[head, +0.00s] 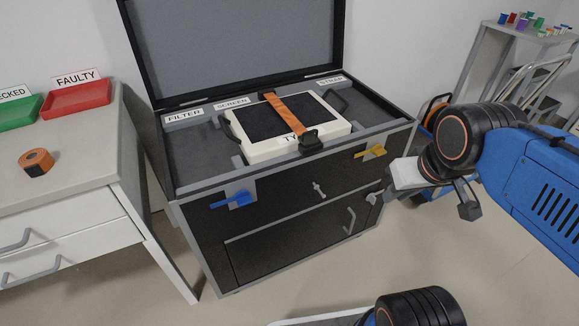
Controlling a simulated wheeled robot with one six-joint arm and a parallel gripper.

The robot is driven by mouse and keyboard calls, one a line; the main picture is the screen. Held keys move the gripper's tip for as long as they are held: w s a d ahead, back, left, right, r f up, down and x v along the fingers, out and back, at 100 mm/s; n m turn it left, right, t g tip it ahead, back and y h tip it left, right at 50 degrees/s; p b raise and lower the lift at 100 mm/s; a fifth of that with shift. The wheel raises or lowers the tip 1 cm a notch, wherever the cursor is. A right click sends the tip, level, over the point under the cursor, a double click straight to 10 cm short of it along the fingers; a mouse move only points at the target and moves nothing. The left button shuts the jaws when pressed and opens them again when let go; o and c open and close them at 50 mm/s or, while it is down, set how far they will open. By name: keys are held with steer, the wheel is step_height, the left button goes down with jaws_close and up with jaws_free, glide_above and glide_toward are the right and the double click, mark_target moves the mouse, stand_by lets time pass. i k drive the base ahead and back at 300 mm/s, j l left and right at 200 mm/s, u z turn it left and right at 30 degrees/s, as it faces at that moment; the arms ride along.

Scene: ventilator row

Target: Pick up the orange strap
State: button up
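An orange strap (287,101) runs across the dark top of a white device (258,150) in the open case. Its near end meets a black buckle (310,139) at the device's front edge. My gripper (421,203) is at the right, in front of the case's right front corner, apart from the strap and lower than it. Its fingers are spread, with nothing seen between them. An orange and black roll (37,162) lies on the left table; I cannot tell whether it is strap or tape.
The case (300,215) has a raised lid (240,45), blue latch (236,199) and yellow latch (371,151). Red (78,98) and green (18,114) trays sit on the left table (75,140). A shelf with small coloured items (535,22) stands back right.

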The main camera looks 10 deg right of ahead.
mark_target(34, 162)
steer(key=k+l+u, duration=0.1)
steer(key=u, duration=1.5)
